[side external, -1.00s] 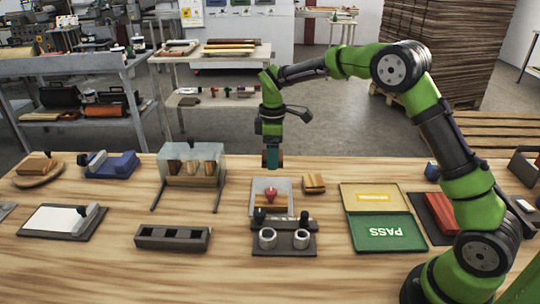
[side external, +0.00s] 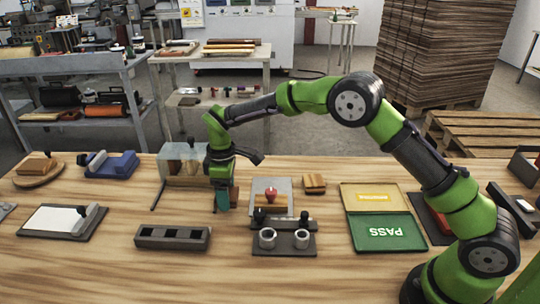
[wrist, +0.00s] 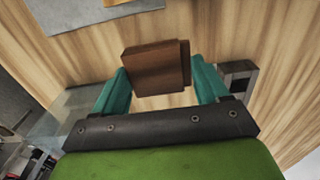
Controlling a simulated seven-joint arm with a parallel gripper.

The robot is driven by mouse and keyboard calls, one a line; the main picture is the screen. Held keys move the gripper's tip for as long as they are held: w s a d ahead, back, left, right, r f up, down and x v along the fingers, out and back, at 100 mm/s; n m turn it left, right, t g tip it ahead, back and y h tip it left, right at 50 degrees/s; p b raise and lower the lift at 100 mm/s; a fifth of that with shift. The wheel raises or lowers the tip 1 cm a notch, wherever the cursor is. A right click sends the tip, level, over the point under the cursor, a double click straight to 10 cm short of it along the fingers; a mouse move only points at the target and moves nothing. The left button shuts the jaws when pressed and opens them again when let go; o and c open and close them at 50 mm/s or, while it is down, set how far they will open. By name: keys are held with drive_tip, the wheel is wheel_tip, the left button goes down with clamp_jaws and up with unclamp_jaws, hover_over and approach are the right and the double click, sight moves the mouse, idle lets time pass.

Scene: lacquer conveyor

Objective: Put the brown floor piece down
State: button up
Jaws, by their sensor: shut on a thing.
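My gripper (side external: 222,200) is low over the table, between the clear-covered rack and the grey plate with the red knob. In the wrist view, its teal fingers (wrist: 160,78) are shut on the brown floor piece (wrist: 155,66), a small brown block with a stepped edge on its right side. In the side view the fingers hide the piece. I cannot tell whether it touches the table.
The clear-covered rack (side external: 180,181) is close on the left, partly behind my gripper. The dark slotted tray (side external: 172,238) lies in front, and the grey plate (side external: 283,186) to the right. Bare wood (side external: 228,235) lies between them.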

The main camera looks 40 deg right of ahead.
drive_tip(key=shift+f, duration=1.75)
drive_tip(key=shift+f, duration=0.1)
drive_tip(key=o, duration=1.1)
drive_tip(key=shift+c, duration=0.2)
